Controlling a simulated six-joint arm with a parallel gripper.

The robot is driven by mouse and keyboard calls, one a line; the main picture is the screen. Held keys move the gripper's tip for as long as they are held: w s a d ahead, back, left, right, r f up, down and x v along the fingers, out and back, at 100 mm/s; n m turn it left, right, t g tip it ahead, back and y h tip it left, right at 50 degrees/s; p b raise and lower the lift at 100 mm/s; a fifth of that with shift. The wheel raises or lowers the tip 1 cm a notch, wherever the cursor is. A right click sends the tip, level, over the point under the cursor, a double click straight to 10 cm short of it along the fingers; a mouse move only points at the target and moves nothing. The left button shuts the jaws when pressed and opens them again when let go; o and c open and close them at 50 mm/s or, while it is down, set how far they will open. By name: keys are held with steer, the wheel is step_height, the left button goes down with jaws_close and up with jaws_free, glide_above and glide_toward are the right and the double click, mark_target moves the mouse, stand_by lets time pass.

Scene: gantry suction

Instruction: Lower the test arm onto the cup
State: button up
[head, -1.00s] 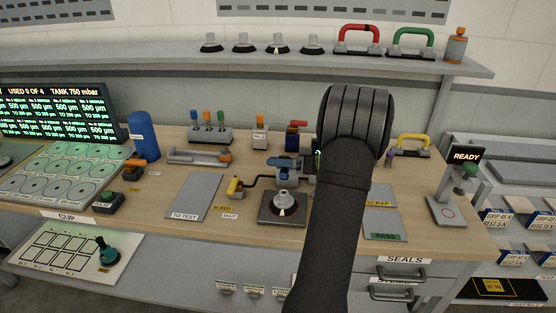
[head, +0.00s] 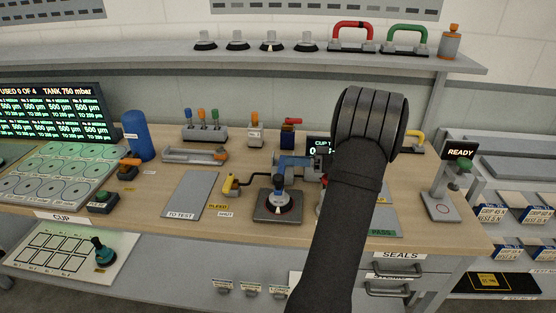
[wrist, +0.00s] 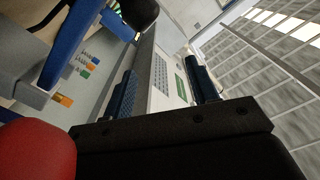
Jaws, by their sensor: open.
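The cup (head: 276,207) sits on a dark square plate, dark-topped with a white mark at its front. A red part (head: 320,197) shows beside my arm, probably the test arm's knob. In the wrist view a red rounded knob (wrist: 35,152) is at lower left, beside a blue bar (wrist: 72,38). My gripper (wrist: 163,80) is open, nothing between its dark blue fingers. In the head view my arm hides it.
A yellow-handled bleed lever (head: 230,186) and the TO TEST plate (head: 190,195) lie left of the cup. A small display (head: 320,146) stands behind the test arm. The PASS plate (head: 385,222) is right of my arm. A green-buttoned READY stand (head: 443,205) is further right.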

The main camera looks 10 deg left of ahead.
steer(key=d, duration=1.1)
steer(key=shift+d, duration=0.1)
steer(key=a, duration=1.7)
steer(key=shift+a, duration=0.3)
steer(key=shift+d, duration=0.1)
steer(key=d, duration=1.7)
steer(key=shift+d, duration=0.3)
steer(key=a, duration=1.8)
steer(key=w+r+m, duration=0.3)
steer(key=w+m, duration=0.3)
steer(key=w, duration=0.3)
steer(key=w+r+m, duration=0.3)
steer(key=w+m, duration=0.4)
steer(key=w, duration=0.3)
steer(key=shift+w+d+r, duration=0.15)
steer(key=shift+w+r, duration=0.05)
steer(key=shift+w, duration=0.05)
